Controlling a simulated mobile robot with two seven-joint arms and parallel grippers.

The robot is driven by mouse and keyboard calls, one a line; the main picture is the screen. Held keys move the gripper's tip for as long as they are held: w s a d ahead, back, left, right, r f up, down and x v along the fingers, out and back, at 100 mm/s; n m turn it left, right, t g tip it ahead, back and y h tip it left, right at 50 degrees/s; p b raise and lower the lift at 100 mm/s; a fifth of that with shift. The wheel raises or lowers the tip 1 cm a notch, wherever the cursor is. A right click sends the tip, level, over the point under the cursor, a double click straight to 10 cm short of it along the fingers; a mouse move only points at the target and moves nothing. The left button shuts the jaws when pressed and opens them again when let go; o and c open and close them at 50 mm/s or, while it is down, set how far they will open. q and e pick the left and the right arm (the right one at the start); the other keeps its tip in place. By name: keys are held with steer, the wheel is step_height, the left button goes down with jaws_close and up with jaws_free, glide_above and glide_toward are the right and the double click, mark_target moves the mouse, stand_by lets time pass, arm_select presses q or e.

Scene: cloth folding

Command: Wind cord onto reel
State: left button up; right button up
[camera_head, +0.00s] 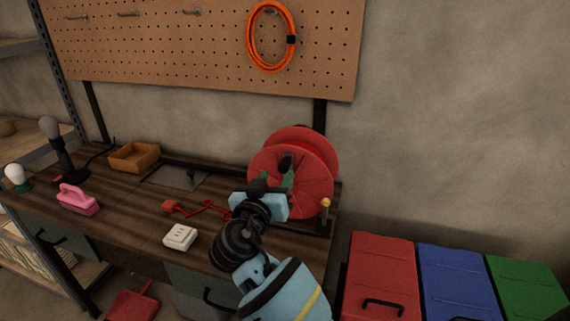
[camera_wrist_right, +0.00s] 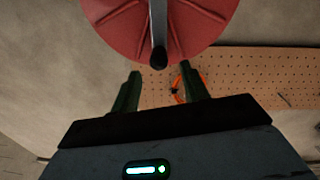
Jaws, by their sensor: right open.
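A red reel (camera_head: 318,152) with two round flanges stands at the right end of the workbench. Its crank has a dark knob (camera_head: 286,162) on the near flange. In the right wrist view the reel (camera_wrist_right: 115,28) fills the top, with the crank knob (camera_wrist_right: 158,58) at its lower edge. My right gripper (camera_head: 277,179) is in front of the reel, open. Its fingertips (camera_wrist_right: 161,70) lie on either side of the line to the knob; whether the knob is between them is unclear. A red cord (camera_head: 208,209) lies loosely on the bench left of the gripper. My left gripper is out of view.
An orange coil (camera_head: 252,47) hangs on the pegboard (camera_head: 200,50). Red (camera_head: 381,265), blue and green bins stand right.

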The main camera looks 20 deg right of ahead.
mark_target(281, 170)
steer(key=x, duration=0.6)
steer(key=shift+w+d+p, duration=0.2)
steer(key=shift+d+p, duration=0.05)
steer(key=shift+p, duration=0.1)
steer(key=shift+c, duration=0.3)
jaws_close()
